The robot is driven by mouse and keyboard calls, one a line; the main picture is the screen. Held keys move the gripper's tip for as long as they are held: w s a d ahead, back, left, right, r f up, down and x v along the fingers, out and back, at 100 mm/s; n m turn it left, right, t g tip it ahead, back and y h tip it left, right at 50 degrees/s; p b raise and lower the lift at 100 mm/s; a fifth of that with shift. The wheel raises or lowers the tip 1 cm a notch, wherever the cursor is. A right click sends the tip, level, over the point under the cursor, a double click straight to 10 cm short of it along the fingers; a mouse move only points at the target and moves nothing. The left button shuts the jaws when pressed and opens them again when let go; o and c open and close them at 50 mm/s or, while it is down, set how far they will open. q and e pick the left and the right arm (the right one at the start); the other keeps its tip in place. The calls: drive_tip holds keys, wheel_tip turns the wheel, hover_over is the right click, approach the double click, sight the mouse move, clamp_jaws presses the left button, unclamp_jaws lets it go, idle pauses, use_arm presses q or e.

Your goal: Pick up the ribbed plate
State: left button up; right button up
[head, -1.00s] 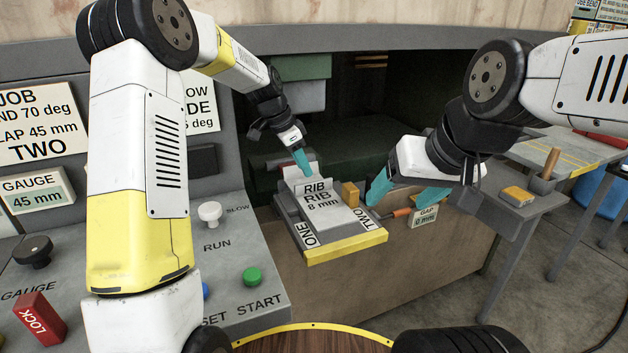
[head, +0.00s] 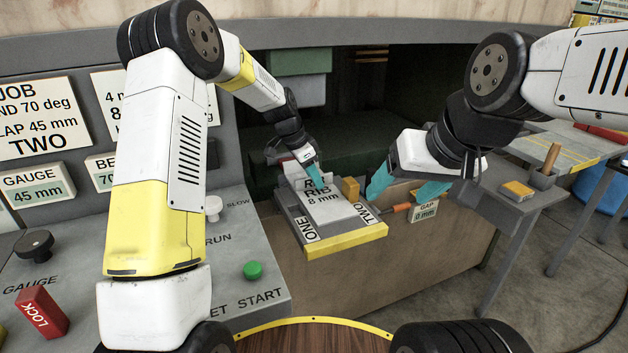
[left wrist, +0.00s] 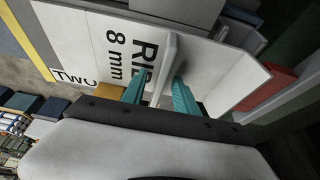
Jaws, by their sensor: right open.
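The white ribbed plate (head: 333,211), marked "RIB 8 mm", lies on the grey tray with a yellow front edge (head: 346,240). My left gripper (head: 314,172) is down at the plate's upright rib, over the upper "RIB" label. In the left wrist view, the plate (left wrist: 85,40) fills the top, and my left gripper's teal fingers (left wrist: 160,92) stand either side of the rib (left wrist: 169,50). I cannot tell whether they press on it. My right gripper (head: 405,187) is open and empty, to the right of the plate.
A yellow-brown block (head: 350,188) stands behind the plate's right edge. An orange-handled tool (head: 400,208) and the GAP sign (head: 424,212) are to the right. The control panel with a green button (head: 253,270) is at left. A side table (head: 520,185) stands at right.

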use_arm(q)
clamp_jaws()
drive_tip(key=shift+f, duration=0.1)
idle(1.2)
